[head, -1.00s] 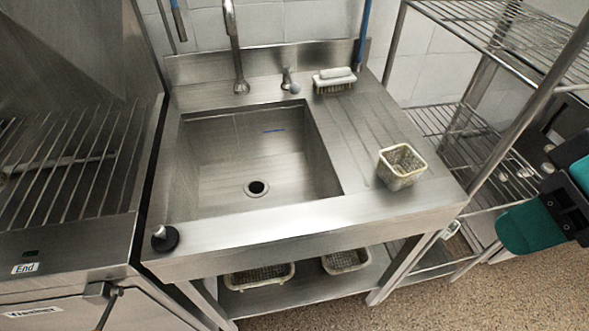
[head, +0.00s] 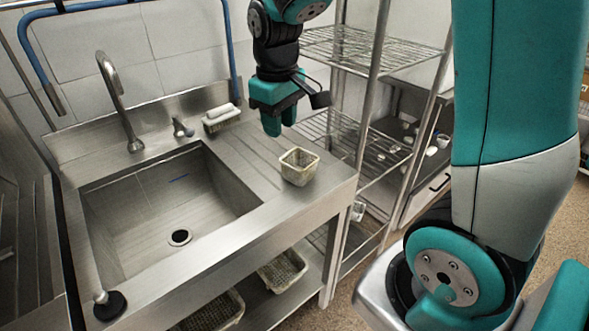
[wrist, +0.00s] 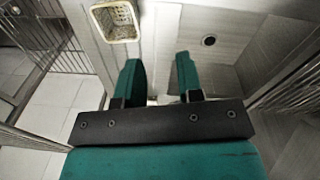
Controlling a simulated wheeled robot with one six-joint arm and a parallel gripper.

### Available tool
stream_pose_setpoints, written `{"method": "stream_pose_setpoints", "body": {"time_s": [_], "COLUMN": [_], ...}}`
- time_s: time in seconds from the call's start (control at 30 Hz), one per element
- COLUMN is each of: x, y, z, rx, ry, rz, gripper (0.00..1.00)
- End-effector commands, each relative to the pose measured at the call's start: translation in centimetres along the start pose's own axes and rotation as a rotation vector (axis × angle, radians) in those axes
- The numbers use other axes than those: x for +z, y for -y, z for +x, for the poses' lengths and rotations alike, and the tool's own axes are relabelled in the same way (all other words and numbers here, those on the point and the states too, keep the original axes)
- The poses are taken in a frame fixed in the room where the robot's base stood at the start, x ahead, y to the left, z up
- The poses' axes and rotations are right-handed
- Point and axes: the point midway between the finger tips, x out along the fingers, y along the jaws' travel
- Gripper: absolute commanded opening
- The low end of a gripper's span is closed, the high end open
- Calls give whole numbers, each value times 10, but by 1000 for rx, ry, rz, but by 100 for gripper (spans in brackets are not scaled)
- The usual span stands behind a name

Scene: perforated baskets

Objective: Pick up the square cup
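The square cup (head: 299,166) is a small cream-coloured perforated basket with an open top. It stands upright on the right drainboard of the steel sink, near its right edge. In the wrist view the cup (wrist: 117,22) shows at the top, left of and beyond the fingers. My gripper (head: 280,122) is above the drainboard, behind and a little left of the cup, not touching it. In the wrist view my gripper (wrist: 158,75) has its two green fingers apart with nothing between them.
The sink basin (head: 165,215) is left of the drainboard. A wire rack (head: 352,45) stands close on the right. Two baskets (head: 283,270) (head: 212,312) sit on the shelf below.

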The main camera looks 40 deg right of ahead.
Motion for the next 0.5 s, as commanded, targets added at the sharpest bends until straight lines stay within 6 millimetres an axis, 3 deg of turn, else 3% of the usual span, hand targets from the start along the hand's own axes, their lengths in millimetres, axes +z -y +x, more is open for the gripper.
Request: {"method": "stream_pose_setpoints", "body": {"time_s": [0.03, 0.13, 0.27, 0.5], "x": [-5, -9, -9, -6], "y": [-18, -38, -44, -45], "z": [6, 16, 36, 91], "rx": [24, 56, 64, 62], "ry": [21, 45, 53, 54], "rz": [28, 56, 62, 61], "gripper": [34, 34, 34, 34]}}
